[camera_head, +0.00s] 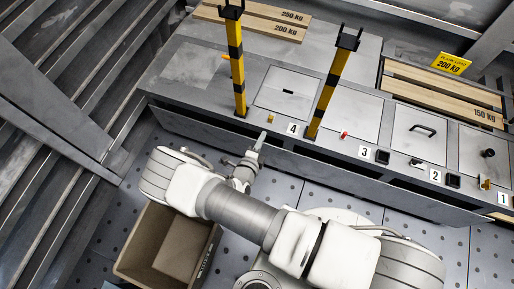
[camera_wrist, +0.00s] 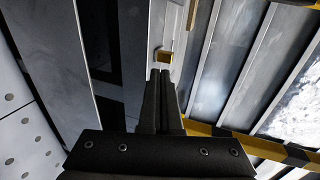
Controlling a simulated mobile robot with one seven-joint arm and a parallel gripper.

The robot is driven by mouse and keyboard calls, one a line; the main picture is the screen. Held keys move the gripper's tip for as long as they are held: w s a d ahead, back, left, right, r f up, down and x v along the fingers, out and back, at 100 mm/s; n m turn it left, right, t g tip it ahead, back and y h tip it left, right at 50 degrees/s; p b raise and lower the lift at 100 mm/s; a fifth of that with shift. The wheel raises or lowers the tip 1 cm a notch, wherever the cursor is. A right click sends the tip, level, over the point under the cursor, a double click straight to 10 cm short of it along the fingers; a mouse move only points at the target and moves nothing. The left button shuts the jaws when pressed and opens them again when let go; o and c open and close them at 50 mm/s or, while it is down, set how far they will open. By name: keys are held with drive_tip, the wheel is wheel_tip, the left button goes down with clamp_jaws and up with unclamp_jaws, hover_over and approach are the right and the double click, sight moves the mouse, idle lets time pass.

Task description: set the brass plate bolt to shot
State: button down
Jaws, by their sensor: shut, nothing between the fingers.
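A small brass piece, which looks like the brass plate bolt (camera_head: 270,118), sits on the grey bench top beside the number 4 label. In the wrist view a small brass square (camera_wrist: 166,54) shows on a pale metal edge just beyond my fingertips. My gripper (camera_head: 262,136) is shut and empty at the bench's front edge, a little below the brass piece. In the wrist view the dark fingers (camera_wrist: 160,73) are together, with a small apparent gap to the brass. Whether the bolt is shot or drawn is too small to tell.
Two yellow-and-black posts (camera_head: 237,68) (camera_head: 328,95) rise on either side of the panel by label 4. Another brass-coloured fitting (camera_head: 486,184) is near label 1. A red-tipped fitting (camera_head: 344,135) is near label 3. A brown open bin (camera_head: 135,262) stands at lower left.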

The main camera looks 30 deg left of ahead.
sight(271, 117)
drive_tip(key=x, duration=0.3)
drive_tip(key=b+x, duration=0.1)
drive_tip(key=shift+w+r, duration=0.2)
drive_tip(key=shift+w, duration=0.1)
drive_tip(key=shift+w+a+r, duration=0.15)
drive_tip(key=shift+w, duration=0.55)
drive_tip(key=w, duration=0.3)
drive_tip(key=shift+w+a+b, duration=0.1)
drive_tip(key=shift+a+b, duration=0.05)
drive_tip(key=shift+b, duration=0.2)
drive_tip(key=shift+w, duration=0.1)
